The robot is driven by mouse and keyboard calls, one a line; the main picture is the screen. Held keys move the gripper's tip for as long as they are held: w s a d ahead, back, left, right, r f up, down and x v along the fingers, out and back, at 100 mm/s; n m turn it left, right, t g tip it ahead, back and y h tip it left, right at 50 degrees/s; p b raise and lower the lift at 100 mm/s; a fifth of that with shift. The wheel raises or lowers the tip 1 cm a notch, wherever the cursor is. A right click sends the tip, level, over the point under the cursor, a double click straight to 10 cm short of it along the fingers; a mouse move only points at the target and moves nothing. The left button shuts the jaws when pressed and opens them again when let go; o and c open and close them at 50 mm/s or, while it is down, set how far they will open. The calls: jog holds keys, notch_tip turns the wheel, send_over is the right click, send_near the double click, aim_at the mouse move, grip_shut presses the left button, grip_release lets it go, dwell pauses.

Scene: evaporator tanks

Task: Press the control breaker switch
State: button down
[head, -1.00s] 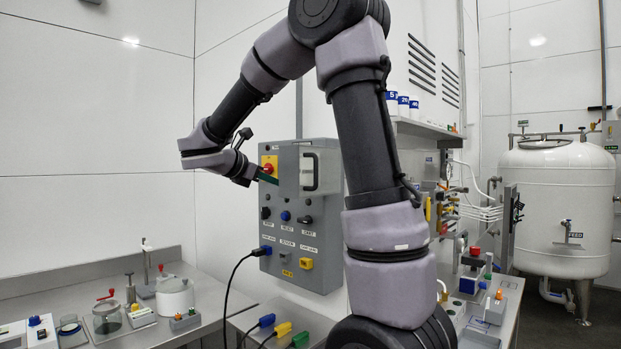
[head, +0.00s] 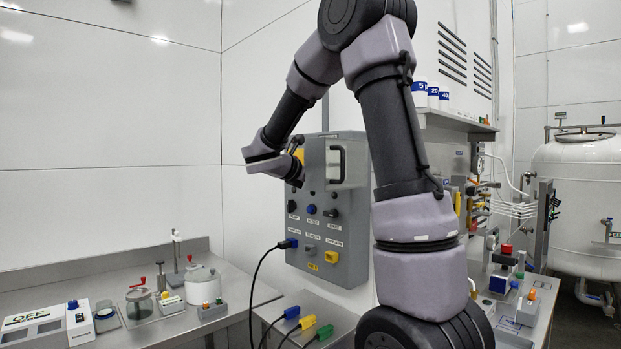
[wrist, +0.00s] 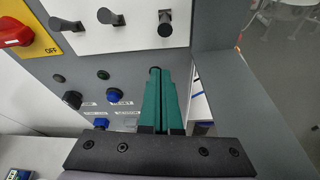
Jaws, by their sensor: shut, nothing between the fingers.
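A grey control box (head: 345,235) hangs on the wall, with a handled cover (head: 349,165) at its upper right. In the wrist view, a white panel (wrist: 135,38) on the box carries three black toggle switches: left (wrist: 66,24), middle (wrist: 110,17) and right (wrist: 165,22). I see no labels on them, so I cannot tell which is the control breaker. My gripper (wrist: 160,70) is shut and empty, its green fingers pointing at the box just below the right toggle. Contact is not visible. In the head view my wrist hides the fingers and part of the box's upper left.
A red rotary knob (wrist: 14,33) on a yellow OFF plate is left of the toggles. A black knob (wrist: 72,99) and blue button (wrist: 112,95) lie below. A grey side wall (wrist: 235,90) flanks the fingers on the right. A bench (head: 120,258) holds small apparatus.

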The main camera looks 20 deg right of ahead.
jog(key=r, duration=0.1)
jog(key=d+r, duration=0.1)
jog(key=r, duration=0.1)
jog(key=shift+s+d+r, duration=0.15)
jog(key=shift+d+r, duration=0.05)
jog(key=shift+r, duration=0.05)
jog(key=shift+r, duration=0.1)
